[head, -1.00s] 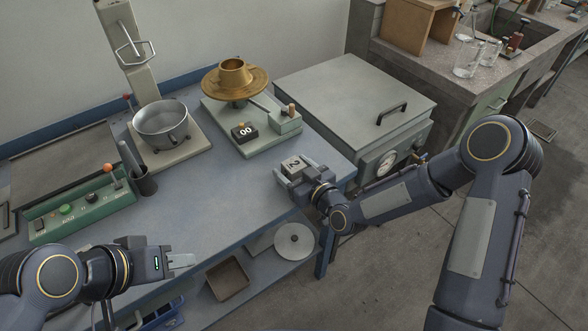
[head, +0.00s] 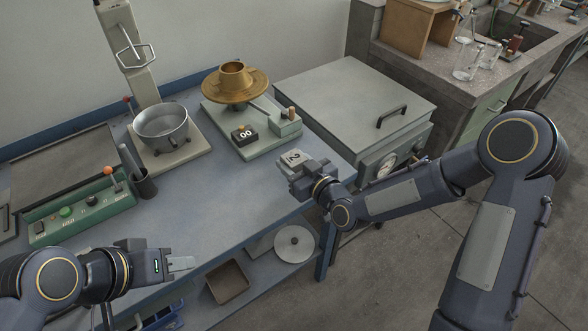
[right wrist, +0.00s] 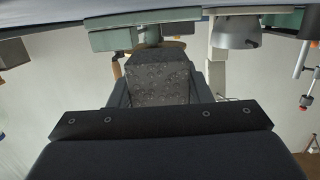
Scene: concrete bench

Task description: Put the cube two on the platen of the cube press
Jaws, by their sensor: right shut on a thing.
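Cube two (head: 293,158) is a grey block with a dark "2" on its face. My right gripper (head: 295,168) is shut on it and holds it over the right part of the blue bench. In the right wrist view the cube (right wrist: 158,82) shows as a speckled grey face between the dark fingers. My left gripper (head: 180,264) is over the front left of the bench, holding nothing that I can see; its finger gap is unclear. I cannot clearly make out the cube press or its platen.
A green control box (head: 80,207) with buttons and a lever stands at left. A grey lidded cabinet (head: 345,95) stands right. The middle bench is clear.

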